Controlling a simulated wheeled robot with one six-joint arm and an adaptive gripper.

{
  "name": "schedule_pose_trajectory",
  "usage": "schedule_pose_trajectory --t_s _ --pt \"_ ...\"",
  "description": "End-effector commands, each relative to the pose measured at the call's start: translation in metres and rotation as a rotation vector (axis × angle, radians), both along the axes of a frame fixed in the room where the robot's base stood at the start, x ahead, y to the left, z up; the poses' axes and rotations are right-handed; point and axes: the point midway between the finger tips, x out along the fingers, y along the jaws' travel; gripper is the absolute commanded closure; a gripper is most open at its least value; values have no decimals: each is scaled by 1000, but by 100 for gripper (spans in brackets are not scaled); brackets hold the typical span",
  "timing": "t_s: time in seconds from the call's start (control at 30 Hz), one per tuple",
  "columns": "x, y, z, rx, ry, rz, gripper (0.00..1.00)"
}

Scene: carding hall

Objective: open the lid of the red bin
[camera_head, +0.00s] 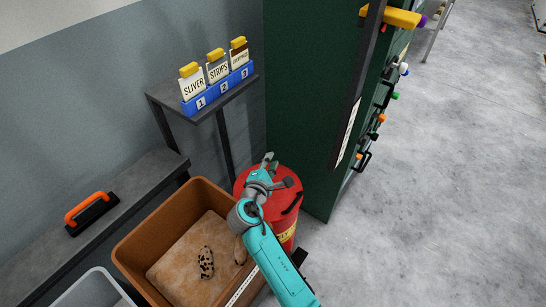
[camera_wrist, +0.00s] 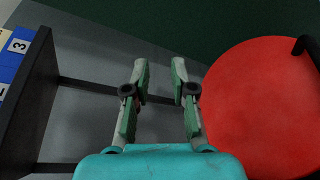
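The red bin (camera_head: 292,226) stands on the floor between the brown box and the green machine, with a yellow label on its side. Its round lid (camera_wrist: 255,105) looks closed and fills the right of the wrist view. A black handle (camera_head: 293,203) is at the lid's edge; it also shows in the wrist view (camera_wrist: 306,46). My gripper (camera_head: 278,170) is over the bin's lid in the head view. In the wrist view my gripper (camera_wrist: 159,66) has its two fingers apart with nothing between them, left of the lid and away from the handle.
A dark stand (camera_head: 208,107) with labelled cards in a blue holder is behind the bin. A brown box (camera_head: 128,254) holding a pad and spotted items is at left. A green machine (camera_head: 310,90) stands close on the right. Open floor (camera_head: 450,190) lies beyond.

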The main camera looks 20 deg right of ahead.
Motion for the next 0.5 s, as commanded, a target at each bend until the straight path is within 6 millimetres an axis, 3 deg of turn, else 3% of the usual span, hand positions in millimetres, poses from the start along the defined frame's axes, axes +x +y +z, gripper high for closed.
schedule_pose_trajectory --t_s 0.2,0.5 --pt "20 -14 -5 0 1 0 75" --pt "25 -17 -7 1 1 0 75"
